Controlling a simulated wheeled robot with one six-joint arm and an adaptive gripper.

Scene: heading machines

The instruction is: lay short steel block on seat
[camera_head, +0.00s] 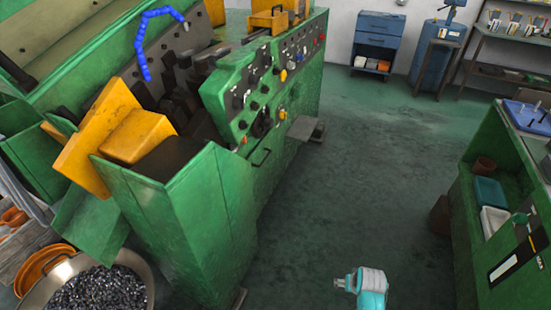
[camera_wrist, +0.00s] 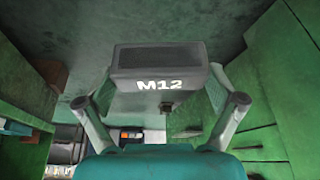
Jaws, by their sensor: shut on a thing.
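A dark grey steel block (camera_wrist: 160,60) marked "M12" in white is in the middle of the wrist view. My gripper (camera_wrist: 164,98) is shut on it, with one finger at its left side and the other at its right. A small dark part shows below the block's lower right edge. The block is not seen in the head view, where only a teal and white part of my arm shows at the bottom. I cannot pick out the seat in either view.
A large green machine (camera_head: 225,195) with a yellow guard stands at left. A bin of metal pieces (camera_head: 98,288) is at lower left. A green bench (camera_head: 492,165) with a blue tray (camera_head: 527,117) is at right. The floor (camera_head: 365,160) between is clear. A blue cabinet (camera_head: 377,40) stands behind.

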